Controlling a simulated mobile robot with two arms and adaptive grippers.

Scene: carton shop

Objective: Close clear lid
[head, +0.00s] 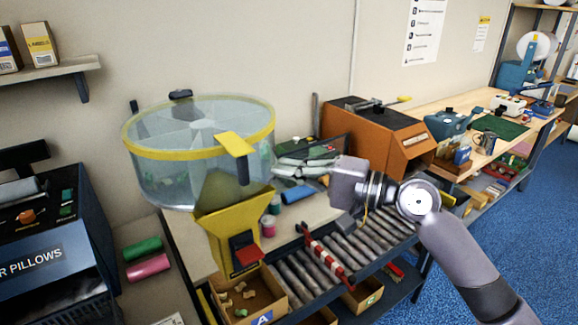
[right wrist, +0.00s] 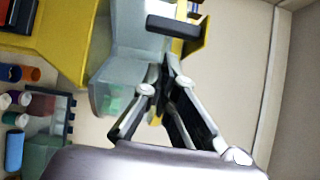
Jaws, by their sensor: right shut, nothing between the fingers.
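The clear round drum (head: 165,180) stands on a yellow hopper base (head: 228,225). Its clear lid (head: 165,118) has a yellow rim and appears to lie across the drum's top; I cannot tell if it is fully seated. A yellow tab with a dark handle (head: 243,170) sticks out at the lid's front. My right gripper (head: 287,167) is right of the drum and handle, shut and empty. In the right wrist view its fingertips (right wrist: 165,82) meet below a dark handle (right wrist: 172,27), beside the clear drum wall (right wrist: 118,65). My left gripper is not in view.
An orange machine (head: 375,135) stands behind my right arm. A cardboard bin (head: 275,296) sits under the hopper. A dark pillow machine (head: 50,245) is at left. The wall is close behind the drum.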

